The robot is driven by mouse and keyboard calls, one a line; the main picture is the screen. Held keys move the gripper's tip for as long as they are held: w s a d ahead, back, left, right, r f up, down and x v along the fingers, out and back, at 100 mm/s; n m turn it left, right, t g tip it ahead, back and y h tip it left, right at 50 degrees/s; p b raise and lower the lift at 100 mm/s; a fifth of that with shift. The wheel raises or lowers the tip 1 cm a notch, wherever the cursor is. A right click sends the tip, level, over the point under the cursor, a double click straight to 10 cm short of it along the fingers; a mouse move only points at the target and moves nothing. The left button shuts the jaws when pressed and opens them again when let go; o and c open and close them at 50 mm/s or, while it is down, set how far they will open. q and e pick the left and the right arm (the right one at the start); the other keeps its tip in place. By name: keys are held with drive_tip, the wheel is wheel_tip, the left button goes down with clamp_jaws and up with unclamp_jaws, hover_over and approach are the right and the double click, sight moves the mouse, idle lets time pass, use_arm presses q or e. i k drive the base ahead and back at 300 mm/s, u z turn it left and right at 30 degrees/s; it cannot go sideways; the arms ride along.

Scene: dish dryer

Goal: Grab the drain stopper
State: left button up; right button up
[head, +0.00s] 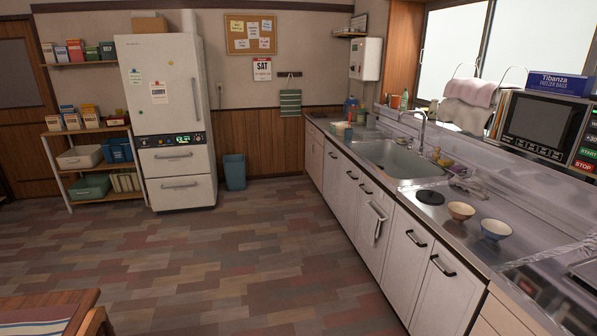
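A black round disc (430,197), which looks like the drain stopper, lies flat on the steel counter (414,205) near its front edge. It is just on the near side of the sink (400,158), left of two small bowls. Neither of my grippers is in view. The inside bottom of the sink is only partly visible.
A tan bowl (461,211) and a blue-and-white bowl (496,229) stand right of the disc. A faucet (424,130) rises behind the sink. A microwave (544,125) stands at the right. The floor (240,260) before the cabinets is clear; a table corner (50,312) shows lower left.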

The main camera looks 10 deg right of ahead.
sight(430, 196)
drive_tip(key=z, duration=0.85)
drive_tip(key=i, duration=1.35)
drive_tip(key=z, duration=1.1)
